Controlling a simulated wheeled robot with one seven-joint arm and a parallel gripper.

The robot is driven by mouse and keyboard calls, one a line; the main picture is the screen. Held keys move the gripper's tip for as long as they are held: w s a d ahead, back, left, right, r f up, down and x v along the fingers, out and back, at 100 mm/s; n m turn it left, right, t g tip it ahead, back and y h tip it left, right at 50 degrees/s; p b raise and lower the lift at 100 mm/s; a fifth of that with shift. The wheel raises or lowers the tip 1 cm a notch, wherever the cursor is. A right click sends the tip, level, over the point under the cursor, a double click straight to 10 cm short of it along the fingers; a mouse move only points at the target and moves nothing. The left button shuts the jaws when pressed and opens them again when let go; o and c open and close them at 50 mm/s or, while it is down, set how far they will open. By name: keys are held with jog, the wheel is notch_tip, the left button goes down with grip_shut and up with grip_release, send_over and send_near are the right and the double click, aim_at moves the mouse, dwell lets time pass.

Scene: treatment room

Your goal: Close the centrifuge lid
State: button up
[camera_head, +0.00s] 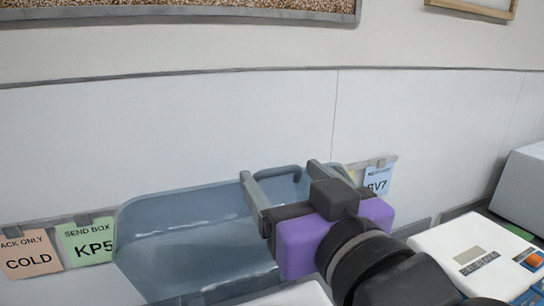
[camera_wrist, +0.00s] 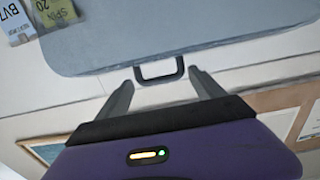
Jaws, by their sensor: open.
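The translucent blue-grey centrifuge lid (camera_head: 170,225) stands raised, with its broad face toward the head camera. Its dark loop handle (camera_head: 278,172) sticks out at its upper edge. In the wrist view the lid (camera_wrist: 180,35) fills the top and the handle (camera_wrist: 160,80) hangs toward me. My purple gripper (camera_head: 280,170) is open and empty, its fingertips either side of the handle; they also show in the wrist view (camera_wrist: 160,78). I cannot tell whether they touch it. My gripper and arm hide the lid's lower right. A pale strip of the centrifuge body (camera_head: 292,295) shows below.
A white device (camera_head: 470,245) with an orange and blue panel stands at the right, close to my arm. A grey box (camera_head: 525,185) is behind it. Cards marked COLD (camera_head: 30,252), KP5 (camera_head: 88,241) and BV7 (camera_head: 377,183) hang on the wall rail.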

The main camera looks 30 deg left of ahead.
jog(key=shift+p+x, duration=0.55)
jog(key=shift+x, duration=2.2)
jog(key=shift+s, duration=0.1)
